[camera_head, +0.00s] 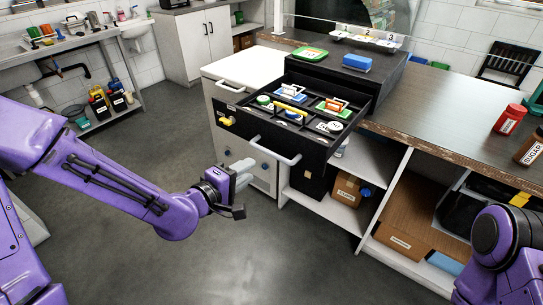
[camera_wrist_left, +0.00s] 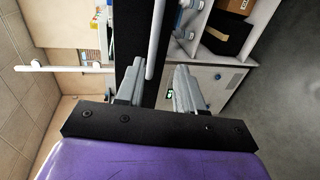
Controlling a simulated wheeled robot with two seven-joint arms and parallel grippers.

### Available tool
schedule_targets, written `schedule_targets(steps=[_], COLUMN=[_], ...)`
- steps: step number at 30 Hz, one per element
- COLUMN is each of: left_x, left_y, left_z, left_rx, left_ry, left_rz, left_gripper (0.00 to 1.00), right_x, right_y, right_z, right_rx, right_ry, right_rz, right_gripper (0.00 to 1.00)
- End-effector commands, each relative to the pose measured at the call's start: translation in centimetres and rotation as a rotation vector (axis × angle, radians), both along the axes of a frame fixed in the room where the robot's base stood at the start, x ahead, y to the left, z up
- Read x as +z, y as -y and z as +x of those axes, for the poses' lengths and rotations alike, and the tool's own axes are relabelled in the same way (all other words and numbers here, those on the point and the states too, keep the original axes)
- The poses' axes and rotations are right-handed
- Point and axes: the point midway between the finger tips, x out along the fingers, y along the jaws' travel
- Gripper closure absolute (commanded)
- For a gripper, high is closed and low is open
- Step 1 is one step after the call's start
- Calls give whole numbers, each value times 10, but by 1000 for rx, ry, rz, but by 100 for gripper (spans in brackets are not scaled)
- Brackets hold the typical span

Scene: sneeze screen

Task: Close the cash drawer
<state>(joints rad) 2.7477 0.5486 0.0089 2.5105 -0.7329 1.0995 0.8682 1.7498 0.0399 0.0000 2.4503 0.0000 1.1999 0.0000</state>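The black cash drawer (camera_head: 262,133) stands pulled out from under the black cabinet (camera_head: 388,84) on the counter. Its compartments hold several small coloured items. A pale bar handle (camera_head: 275,152) runs along its front, and a yellow item (camera_head: 227,121) sits at the front's left end. My left gripper (camera_head: 243,176) is below and in front of the drawer front, apart from the handle. In the left wrist view its two fingers (camera_wrist_left: 158,88) are spread, with a pale bar (camera_wrist_left: 157,42) and a black panel ahead between them. My right arm shows at the lower right; its gripper is out of frame.
A green tray (camera_head: 309,54) and a blue box (camera_head: 357,62) lie on the cabinet. A white cabinet (camera_head: 244,66) stands left of the drawer. Open shelves with cardboard boxes (camera_head: 347,188) are under the counter. Red and brown jars stand at the right. The floor in front is clear.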

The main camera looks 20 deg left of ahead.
Motion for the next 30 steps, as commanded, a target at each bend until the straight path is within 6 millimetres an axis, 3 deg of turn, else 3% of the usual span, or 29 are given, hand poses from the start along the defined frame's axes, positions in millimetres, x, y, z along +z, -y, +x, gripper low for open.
schedule_targets(steps=[3, 15, 26, 27, 30], left_x=[7, -9, -13, -13, -13], left_y=[6, 34, 39, 39, 39], left_z=[12, 87, 99, 99, 98], left_rx=[-10, -12, -11, -10, -10], left_ry=[21, 17, 18, 18, 18], left_rz=[-19, -15, -18, -17, -17], left_gripper=[63, 63, 63, 66, 99], right_x=[-2, 8, 9, 9, 9], right_y=[0, 0, 0, 0, 0], right_z=[0, 0, 0, 0, 0], right_rx=[0, 0, 0, 0, 0], right_ry=[1, 1, 1, 1, 1], right_rz=[-1, -1, -1, -1, -1], right_gripper=[53, 53, 53, 53, 53])
